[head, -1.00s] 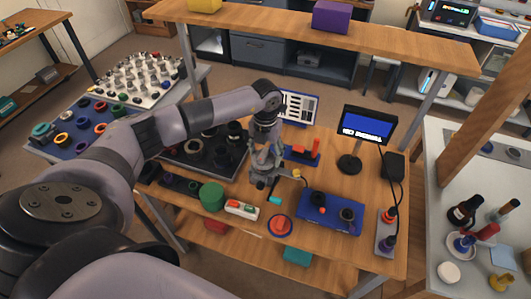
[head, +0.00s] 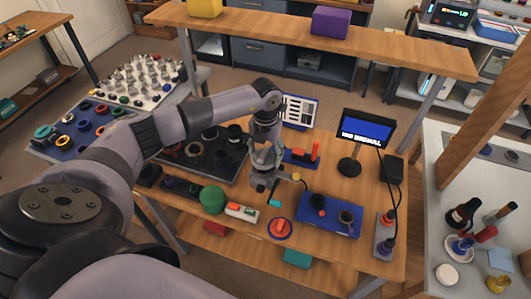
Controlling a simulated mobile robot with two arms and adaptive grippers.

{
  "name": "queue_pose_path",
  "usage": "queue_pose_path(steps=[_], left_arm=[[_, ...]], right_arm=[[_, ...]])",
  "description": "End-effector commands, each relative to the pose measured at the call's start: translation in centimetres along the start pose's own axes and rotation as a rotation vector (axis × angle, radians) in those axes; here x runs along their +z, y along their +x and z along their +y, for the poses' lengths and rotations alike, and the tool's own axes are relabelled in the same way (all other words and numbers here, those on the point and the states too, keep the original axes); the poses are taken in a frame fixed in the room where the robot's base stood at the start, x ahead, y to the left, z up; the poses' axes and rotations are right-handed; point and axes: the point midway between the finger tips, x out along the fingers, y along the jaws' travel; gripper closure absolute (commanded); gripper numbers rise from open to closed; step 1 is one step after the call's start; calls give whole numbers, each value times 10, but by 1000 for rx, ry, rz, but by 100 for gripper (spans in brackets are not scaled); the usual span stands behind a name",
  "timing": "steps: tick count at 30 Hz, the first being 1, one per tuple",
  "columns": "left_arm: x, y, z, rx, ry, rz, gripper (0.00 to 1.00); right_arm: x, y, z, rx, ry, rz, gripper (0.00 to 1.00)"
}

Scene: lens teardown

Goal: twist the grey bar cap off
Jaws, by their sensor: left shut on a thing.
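My left gripper (head: 262,180) points down over the middle of the wooden bench, left of the blue mat. Its jaws are shut on a small grey part, which looks like the grey bar cap. The fingers cover most of this part, so its shape and what it sits on are hard to make out. My right gripper is not in view.
The blue mat (head: 312,221) holds dark round parts. A small monitor (head: 366,130) stands behind it. A green cylinder (head: 212,200), a white-and-red device (head: 241,212) and a red round part (head: 280,228) lie along the front. A dark tray (head: 170,167) with rings is at left.

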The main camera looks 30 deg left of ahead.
Motion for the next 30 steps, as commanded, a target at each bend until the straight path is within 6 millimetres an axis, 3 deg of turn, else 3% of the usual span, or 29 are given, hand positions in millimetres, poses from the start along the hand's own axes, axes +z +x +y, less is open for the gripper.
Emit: queue_pose_path(steps=[18,30], left_arm=[[0,-39,0,0,0,-1,64],[0,-40,0,0,0,0,64]], right_arm=[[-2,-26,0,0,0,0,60],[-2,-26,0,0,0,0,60]])
